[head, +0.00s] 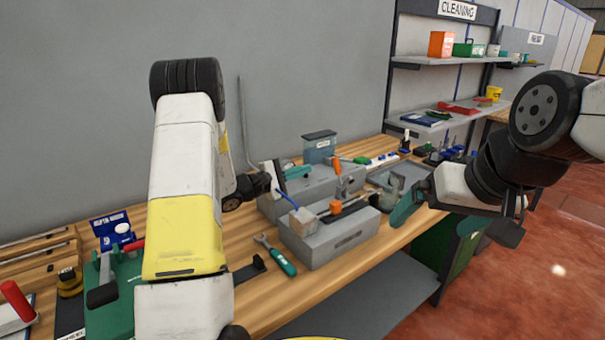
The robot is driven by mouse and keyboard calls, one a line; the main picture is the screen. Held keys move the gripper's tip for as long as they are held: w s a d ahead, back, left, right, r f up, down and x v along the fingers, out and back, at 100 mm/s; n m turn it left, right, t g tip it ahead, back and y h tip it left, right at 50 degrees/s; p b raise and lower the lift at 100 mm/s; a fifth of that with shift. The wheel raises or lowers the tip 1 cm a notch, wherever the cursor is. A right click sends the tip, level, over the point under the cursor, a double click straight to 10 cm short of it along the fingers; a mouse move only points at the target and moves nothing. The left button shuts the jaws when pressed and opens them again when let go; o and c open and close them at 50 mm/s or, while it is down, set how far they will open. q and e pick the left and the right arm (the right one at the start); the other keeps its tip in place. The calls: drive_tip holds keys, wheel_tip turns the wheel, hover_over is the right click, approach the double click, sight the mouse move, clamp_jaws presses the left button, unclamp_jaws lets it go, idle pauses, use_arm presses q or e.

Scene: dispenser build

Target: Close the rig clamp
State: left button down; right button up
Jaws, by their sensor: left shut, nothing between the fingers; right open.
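The rig is a grey block (330,238) on the wooden bench, in the middle of the head view. An orange-tipped lever (337,170), which looks like the clamp handle, stands roughly upright above it. A second orange part (335,207) sits low on the block top beside a pale cube (303,220). My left gripper (279,178) is shut and empty, just left of the lever and apart from it. My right gripper (420,206) is open and empty, to the right of the rig near the bench's front edge. The clamp's jaw contact is too small to make out.
A blue-lidded container (319,147) stands behind the rig. A green-handled wrench (276,256) lies left of the block. Shelves (448,62) hold boxes at back right. The floor at right is clear.

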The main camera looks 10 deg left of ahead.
sight(339, 172)
use_arm(q)
drive_tip(key=x, duration=0.3)
drive_tip(key=shift+w+d, duration=0.25)
drive_tip(key=shift+d, duration=0.1)
drive_tip(key=d, duration=0.1)
drive_tip(key=s+d+r, duration=0.1)
drive_tip(key=d, duration=0.1)
drive_tip(key=shift+s+r, duration=0.3)
drive_tip(key=shift+s, duration=0.1)
drive_tip(key=shift+d, duration=0.1)
drive_tip(key=s+d+r+m, duration=0.1)
drive_tip(key=s+d+m, duration=0.4)
drive_tip(key=m, duration=0.5)
drive_tip(key=shift+s+d+r+m+y, duration=0.3)
drive_tip(key=shift+s+d, duration=0.1)
drive_tip(key=shift+s, duration=0.05)
drive_tip(key=shift+s+d+f, duration=0.1)
drive_tip(key=shift+s, duration=0.05)
